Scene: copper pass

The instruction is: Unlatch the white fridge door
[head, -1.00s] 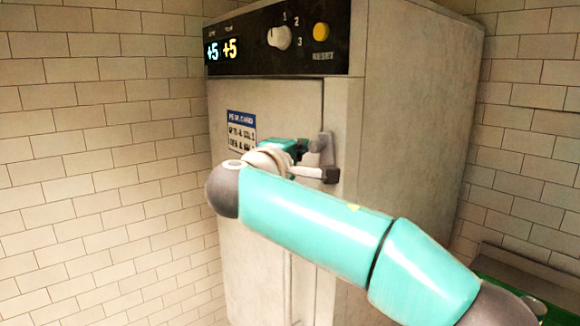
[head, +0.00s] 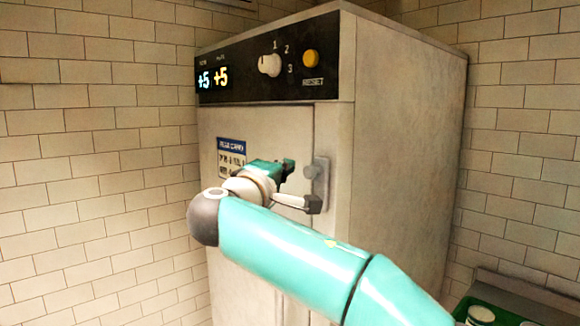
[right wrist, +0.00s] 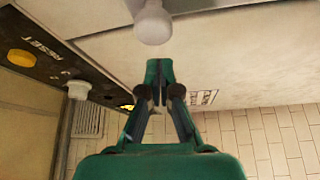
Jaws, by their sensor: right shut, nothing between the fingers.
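The white fridge (head: 255,125) stands against the tiled wall, its front door flush in the frame. A grey latch plate (head: 320,172) sits at the door's right edge, with a pale lever (head: 289,200) reaching left from a dark block below it. My right gripper (head: 287,166) is shut and empty, just left of the plate and above the lever, apart from both in the picture. In the right wrist view the shut fingers (right wrist: 158,75) point toward a pale rounded knob (right wrist: 153,24), likely the lever's end, with a gap between. My right forearm hides the lower door. My left gripper is out of view.
A black control panel (head: 235,85) with a white dial (head: 270,65) and yellow button (head: 311,57) tops the fridge. A blue and white label (head: 231,158) is on the door. A green crate (head: 500,310) holding pale items stands at lower right.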

